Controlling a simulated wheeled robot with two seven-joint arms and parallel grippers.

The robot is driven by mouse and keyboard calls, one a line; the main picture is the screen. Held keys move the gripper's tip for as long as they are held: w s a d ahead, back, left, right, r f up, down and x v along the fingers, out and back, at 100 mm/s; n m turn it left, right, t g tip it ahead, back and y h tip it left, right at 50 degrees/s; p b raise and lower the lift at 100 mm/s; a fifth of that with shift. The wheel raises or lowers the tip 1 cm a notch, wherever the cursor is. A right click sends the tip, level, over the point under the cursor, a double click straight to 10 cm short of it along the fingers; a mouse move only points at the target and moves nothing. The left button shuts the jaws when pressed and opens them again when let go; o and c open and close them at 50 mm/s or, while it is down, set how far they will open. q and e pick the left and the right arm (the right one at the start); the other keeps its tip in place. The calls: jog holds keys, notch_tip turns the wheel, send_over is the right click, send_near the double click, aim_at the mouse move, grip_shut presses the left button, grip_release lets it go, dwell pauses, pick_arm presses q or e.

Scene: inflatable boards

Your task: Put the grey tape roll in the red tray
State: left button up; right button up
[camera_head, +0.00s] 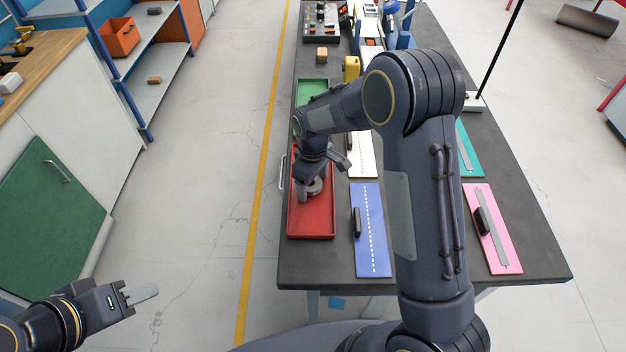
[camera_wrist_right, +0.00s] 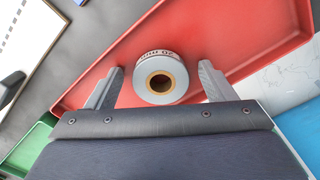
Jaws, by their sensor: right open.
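The grey tape roll (camera_wrist_right: 161,79) rests in the red tray (camera_wrist_right: 235,35), seen in the right wrist view with its brown core facing the camera. My right gripper (camera_wrist_right: 160,84) is open, with one finger on each side of the roll and a gap showing on both sides. In the head view the red tray (camera_head: 312,222) lies along the left edge of the dark table, and my right gripper (camera_head: 312,196) reaches down into it. The roll is mostly hidden there by the gripper. My left gripper (camera_head: 140,294) is over the floor at lower left, away from the table; its finger opening is unclear.
A green tray (camera_head: 311,88) lies beyond the red one. White, blue (camera_head: 369,230), teal and pink (camera_head: 492,228) boards with dark handles lie on the table (camera_head: 440,285). A yellow object (camera_head: 351,68) and a wooden block (camera_head: 322,54) stand further back. Floor left of the table is clear.

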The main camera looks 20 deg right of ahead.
notch_tip(320, 180, up, 12)
jog(key=s+d+r+m+t+y, duration=0.1)
jog(key=s+d+r+m+y, duration=0.1)
jog(key=s+d+r, duration=0.3)
jog(key=s+d+r+m+t+y, duration=0.1)
jog(key=s+r+m, duration=0.15)
jog(key=s, duration=0.55)
jog(key=s+f+m+t, duration=0.2)
jog(key=s+m, duration=0.3)
jog(key=s, duration=0.9)
jog(key=shift+s+a+f+t+y+b, duration=0.3)
jog(key=shift+t+y+b, duration=0.1)
jog(key=shift+t, duration=0.4)
jog(key=shift+s+d+r, duration=0.1)
jog(key=shift+d, duration=0.05)
